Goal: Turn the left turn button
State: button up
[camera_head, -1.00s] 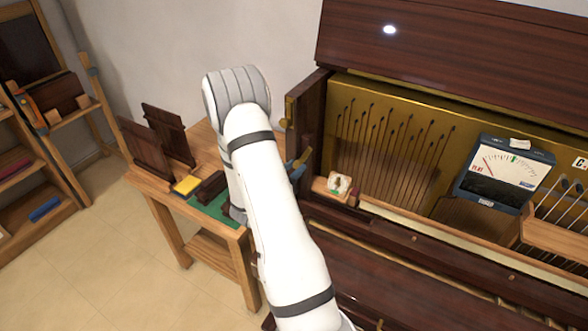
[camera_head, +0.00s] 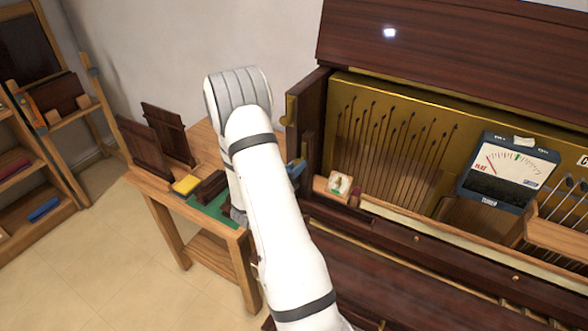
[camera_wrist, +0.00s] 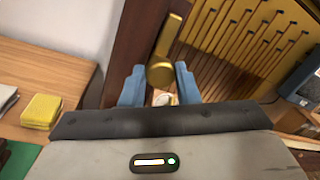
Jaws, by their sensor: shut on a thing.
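The left turn button (camera_wrist: 161,70) is a brass bar with a thick rounded lower end, in front of the dark wooden side post of the piano. In the wrist view it leans slightly, its upper end to the right. My gripper (camera_wrist: 160,82) has two blue fingers, one on each side of the button's lower end, and is shut on it. In the head view my gripper (camera_head: 296,168) is mostly hidden behind my white arm, with only a bit of blue showing beside the piano. The exact contact is hard to see.
A brass fitting (camera_head: 291,109) sits on the piano's left post. A blue-framed meter (camera_head: 506,172) and a small light block (camera_head: 338,185) are inside the open piano. A wooden side table (camera_head: 160,184) stands left, with a yellow block (camera_head: 187,185) on it.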

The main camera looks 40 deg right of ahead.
jog(key=o, duration=1)
jog(key=shift+c, duration=0.2)
jog(key=shift+a, duration=0.1)
jog(key=b+v, duration=0.2)
jog(key=v, duration=0.5)
jog(key=shift+a, duration=0.3)
jog(key=shift+s, duration=0.15)
